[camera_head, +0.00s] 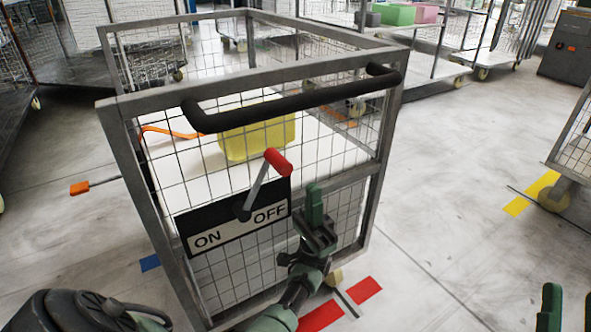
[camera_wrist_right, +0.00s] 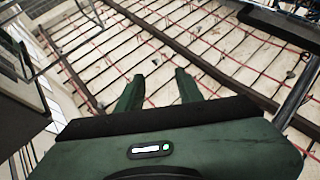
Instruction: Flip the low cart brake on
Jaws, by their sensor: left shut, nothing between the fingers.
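The cart brake is a lever with a red grip (camera_head: 278,162) and a grey shaft (camera_head: 257,186), on a black and white plate (camera_head: 232,222) marked ON at left and OFF at right. The lever leans up and right, toward the OFF side. My left gripper (camera_head: 315,203) is shut and empty, with green fingers pointing up. It is right of the plate, lower than the red grip and apart from it in the picture. My right gripper (camera_head: 569,305) shows at the bottom right edge; its fingers are apart and empty, also in the right wrist view (camera_wrist_right: 158,88).
The plate is on the near side of a mesh cart (camera_head: 385,150) with a black push bar (camera_head: 300,98). A yellow block (camera_head: 257,135) lies inside. An orange-tipped rod (camera_head: 80,188) sticks out at left. Other carts stand behind; floor at right is mostly clear.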

